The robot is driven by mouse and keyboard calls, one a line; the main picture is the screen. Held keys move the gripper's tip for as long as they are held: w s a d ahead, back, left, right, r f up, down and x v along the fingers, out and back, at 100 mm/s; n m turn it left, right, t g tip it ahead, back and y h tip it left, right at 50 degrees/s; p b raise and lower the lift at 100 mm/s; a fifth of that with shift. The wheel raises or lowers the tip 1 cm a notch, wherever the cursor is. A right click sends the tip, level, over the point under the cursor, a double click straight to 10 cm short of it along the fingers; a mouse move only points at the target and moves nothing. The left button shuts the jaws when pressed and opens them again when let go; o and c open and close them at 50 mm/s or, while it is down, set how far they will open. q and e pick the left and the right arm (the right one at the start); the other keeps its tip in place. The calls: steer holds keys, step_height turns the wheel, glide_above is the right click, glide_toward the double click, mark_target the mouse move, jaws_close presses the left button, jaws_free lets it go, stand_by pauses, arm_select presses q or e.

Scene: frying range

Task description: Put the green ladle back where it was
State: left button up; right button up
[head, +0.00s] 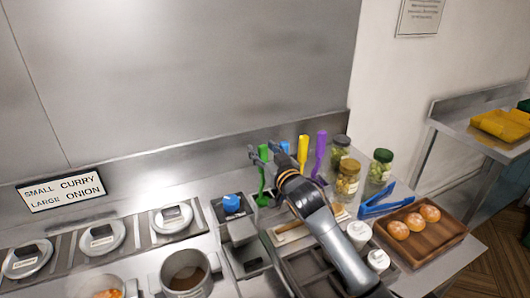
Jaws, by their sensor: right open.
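The green ladle (262,185) stands upright near the back wall, its bowl low at the left of the row of coloured utensil handles. My right gripper (265,150) is open at the top of its green handle. The fingers look to be on either side of the handle or just behind it; I cannot tell whether they touch it. My right arm reaches up from the lower right and hides part of the counter. My left gripper is not in view.
A yellow handle (302,150) and a purple handle (320,150) stand just right of the gripper. Several jars (347,180), blue tongs (386,203) and a wooden tray (440,236) of buns are farther right. Lidded pots (172,219) are at left.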

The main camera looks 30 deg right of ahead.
steer(key=shift+r, duration=0.1)
steer(key=s+b, duration=0.2)
steer(key=s, duration=1)
steer(key=shift+a, duration=0.35)
